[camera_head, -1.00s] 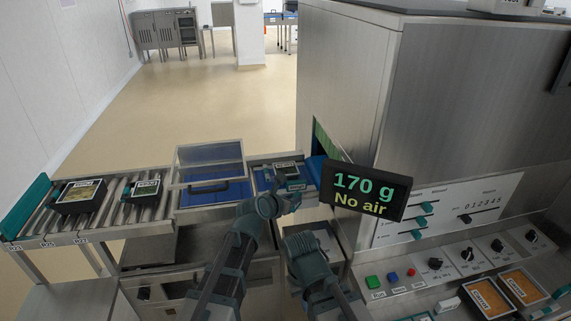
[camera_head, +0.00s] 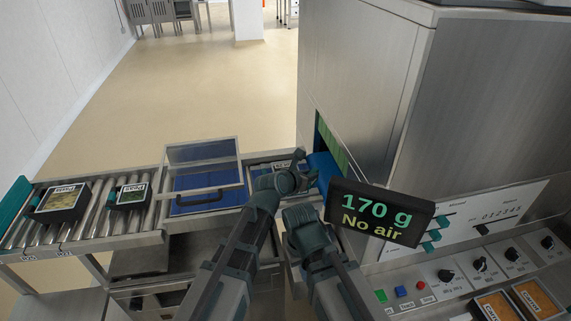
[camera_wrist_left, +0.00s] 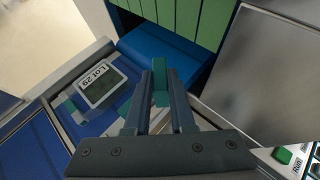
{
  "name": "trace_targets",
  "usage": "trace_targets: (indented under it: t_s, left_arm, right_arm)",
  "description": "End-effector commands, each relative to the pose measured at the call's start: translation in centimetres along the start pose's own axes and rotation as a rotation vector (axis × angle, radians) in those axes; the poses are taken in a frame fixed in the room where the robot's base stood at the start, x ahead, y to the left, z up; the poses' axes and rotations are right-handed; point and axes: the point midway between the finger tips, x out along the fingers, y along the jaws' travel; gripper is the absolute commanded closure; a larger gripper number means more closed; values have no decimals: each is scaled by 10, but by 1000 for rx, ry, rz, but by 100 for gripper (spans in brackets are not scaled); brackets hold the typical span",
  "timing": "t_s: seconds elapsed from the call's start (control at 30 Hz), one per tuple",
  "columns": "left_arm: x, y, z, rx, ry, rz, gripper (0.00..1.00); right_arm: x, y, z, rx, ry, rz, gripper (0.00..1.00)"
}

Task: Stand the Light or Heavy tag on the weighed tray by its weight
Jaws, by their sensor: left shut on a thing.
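The display (camera_head: 380,212) reads "170 g" and "No air". My right gripper (camera_head: 298,212) is lower in the head view; its jaws cannot be made out.
A roller conveyor (camera_head: 90,233) at left carries two dark filled trays (camera_head: 62,202) (camera_head: 131,194). A clear-lidded blue station (camera_head: 205,178) stands between it and the weighing place. Green strips (camera_head: 331,146) hang in the machine opening. Buttons, knobs and orange-filled bins (camera_head: 497,306) are at lower right.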

Motion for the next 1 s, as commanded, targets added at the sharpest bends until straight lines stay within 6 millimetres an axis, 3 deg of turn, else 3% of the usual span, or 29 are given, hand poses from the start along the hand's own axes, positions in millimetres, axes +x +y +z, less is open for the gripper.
trace_targets:
  t_s: [0.13,0.23,0.5,0.7,1.0]
  left_arm:
    - [1,2,0,-1,0,1,100]
    - [8,15,2,-2,0,2,100]
    - [38,77,11,-2,0,3,100]
    - [53,110,15,-1,0,1,100]
    - [56,122,16,0,0,0,100]
  right_arm:
    - [0,0,0,0,0,0,100]
    - [2,0,0,0,0,0,100]
    - [9,-1,0,0,0,0,100]
    - [12,-1,0,0,0,0,100]
    - [12,-1,0,0,0,0,100]
